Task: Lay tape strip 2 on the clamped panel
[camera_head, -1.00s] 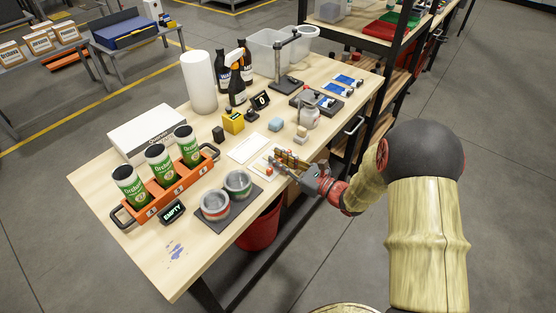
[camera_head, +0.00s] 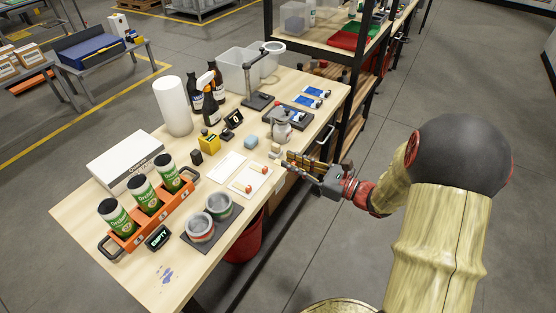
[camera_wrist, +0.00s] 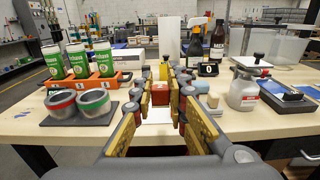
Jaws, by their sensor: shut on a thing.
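The white panel (camera_head: 243,180) lies flat on the wooden table near its front edge, with small red-orange knobs on it. In the wrist view a white surface (camera_wrist: 158,116) shows low between my fingers. My gripper (camera_head: 290,157) is beside the panel on its right, over the table's front edge. In the wrist view my gripper (camera_wrist: 160,88) is closed on a small red piece (camera_wrist: 160,94) between its fingertips. I cannot tell whether this is tape strip 2. Its far side is hidden. No tape lying on the panel can be made out.
A second white sheet (camera_head: 225,165) lies behind the panel. An orange rack (camera_head: 125,243) holds green cans.

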